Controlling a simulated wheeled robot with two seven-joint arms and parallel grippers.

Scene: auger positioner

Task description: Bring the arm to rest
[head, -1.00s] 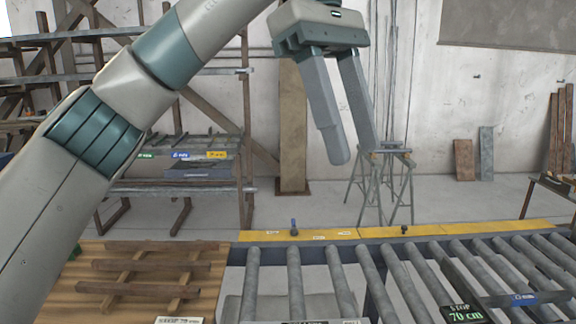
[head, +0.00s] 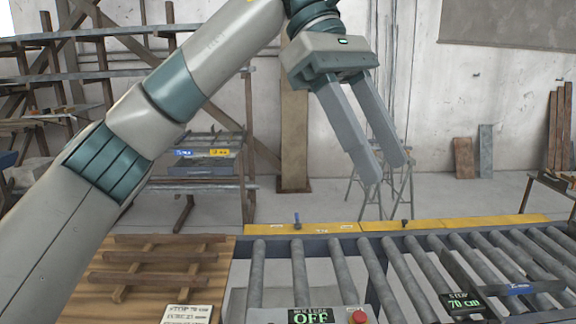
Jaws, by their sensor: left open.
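My left arm (head: 160,105) comes in from the left and reaches across the upper middle of the head view. My left gripper (head: 388,171) is open and empty, its two long grey fingers pointing down and to the right. It hangs in the air above and behind the roller conveyor (head: 344,270), touching nothing. My right arm and gripper are not in view. A sign reading STOP 70 cm (head: 463,304) stands at the conveyor's right part, beside a bar with a blue label (head: 521,289).
A control panel reading OFF (head: 311,316) with a red button (head: 359,316) shows at the bottom edge. A slatted wooden rack (head: 150,280) lies left on a wooden board. A yellow strip (head: 335,227) lines the conveyor's far edge. A stool and shelving stand behind.

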